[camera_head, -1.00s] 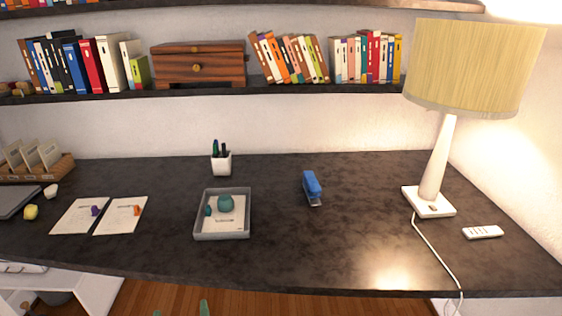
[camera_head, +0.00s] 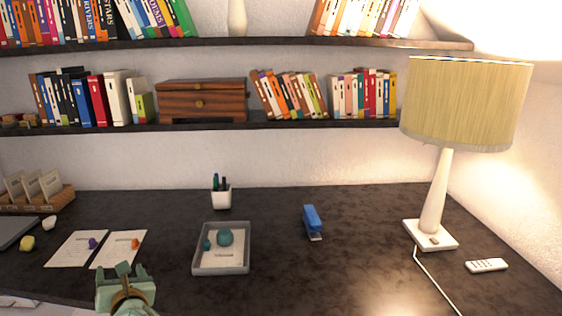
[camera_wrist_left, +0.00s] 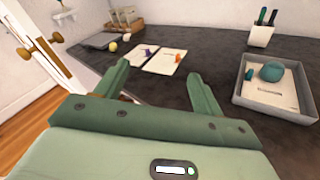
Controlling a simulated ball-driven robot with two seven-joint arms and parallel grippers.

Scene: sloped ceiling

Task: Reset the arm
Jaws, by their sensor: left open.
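My left gripper (camera_head: 124,272) is at the lower left of the head view, at the front of the dark desk (camera_head: 345,275). It is open with nothing between its fingers. In the left wrist view, its two green fingers (camera_wrist_left: 158,84) stand apart, and the desk surface shows between them. Beyond the fingertips lie two white sheets, one with a purple item (camera_head: 92,243) and one with an orange item (camera_head: 135,243). My right gripper is in neither current view.
A grey tray (camera_head: 221,271) with teal items stands right of my left gripper. Behind it is a white pen cup (camera_head: 222,197). A blue stapler (camera_head: 312,221), a lamp (camera_head: 433,205) and a remote (camera_head: 486,265) are farther right. Shelves (camera_head: 210,126) hang above. The desk between tray and lamp is mostly clear.

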